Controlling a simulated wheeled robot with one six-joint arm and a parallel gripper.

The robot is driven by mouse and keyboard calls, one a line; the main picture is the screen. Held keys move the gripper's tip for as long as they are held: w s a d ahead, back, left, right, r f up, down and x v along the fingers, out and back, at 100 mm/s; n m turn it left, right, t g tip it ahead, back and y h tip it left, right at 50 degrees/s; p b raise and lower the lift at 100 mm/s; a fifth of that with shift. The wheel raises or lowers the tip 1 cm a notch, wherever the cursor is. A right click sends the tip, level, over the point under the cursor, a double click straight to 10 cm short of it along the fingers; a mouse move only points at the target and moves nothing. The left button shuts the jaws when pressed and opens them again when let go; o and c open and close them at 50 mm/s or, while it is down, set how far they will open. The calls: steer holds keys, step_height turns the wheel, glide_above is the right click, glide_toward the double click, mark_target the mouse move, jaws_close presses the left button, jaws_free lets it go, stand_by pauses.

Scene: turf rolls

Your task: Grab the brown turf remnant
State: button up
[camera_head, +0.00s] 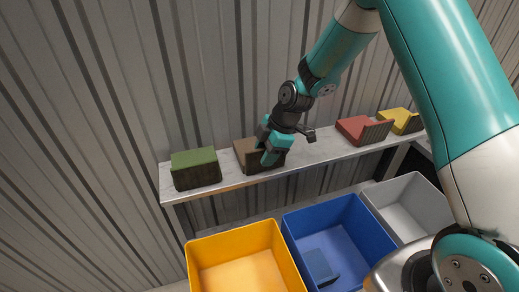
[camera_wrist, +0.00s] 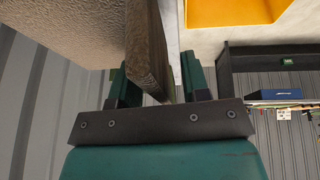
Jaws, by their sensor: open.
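The brown turf remnant (camera_head: 243,147) lies on the grey shelf (camera_head: 228,184), right of a green turf piece. My gripper (camera_head: 270,151) is at its right front side and hides part of it. In the wrist view the brown turf remnant (camera_wrist: 148,52) fills the upper left with a tan face, and its dark edge reaches down between the two teal fingers of my gripper (camera_wrist: 157,78). The fingers are open, one on each side of that edge. The left finger looks close to the turf; a gap shows at the right finger. I cannot tell whether either touches.
A green turf piece (camera_head: 195,167) is at the shelf's left; red (camera_head: 362,130) and yellow (camera_head: 400,120) pieces are at the right. Below stand an orange bin (camera_head: 288,262), a blue bin (camera_head: 340,222) holding a blue piece (camera_head: 320,266), and a grey bin (camera_head: 412,190). A corrugated wall is behind.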

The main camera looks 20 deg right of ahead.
steer(key=shift+f+b, duration=0.35)
stand_by(0.5)
jaws_close()
